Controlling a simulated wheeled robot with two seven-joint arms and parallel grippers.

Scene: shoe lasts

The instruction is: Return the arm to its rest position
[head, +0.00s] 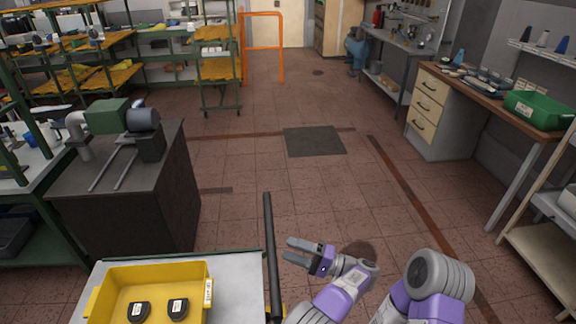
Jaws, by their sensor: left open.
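My left gripper (289,250) shows in the head view at the lower middle. Its two grey fingers point left and are apart, with nothing between them. It is over the floor, just right of the dark bar at the cart's edge. My purple and grey arm links fill the bottom right of centre. My right gripper is not in view.
A yellow bin (94,301) with two dark labelled pieces (139,311) stands on a grey cart top (238,290) at the lower left. A dark upright bar (271,250) stands beside it. A machine bench (150,190) is on the left; a wooden workbench (480,88) with a green bin (538,108) is on the right. The middle floor is clear.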

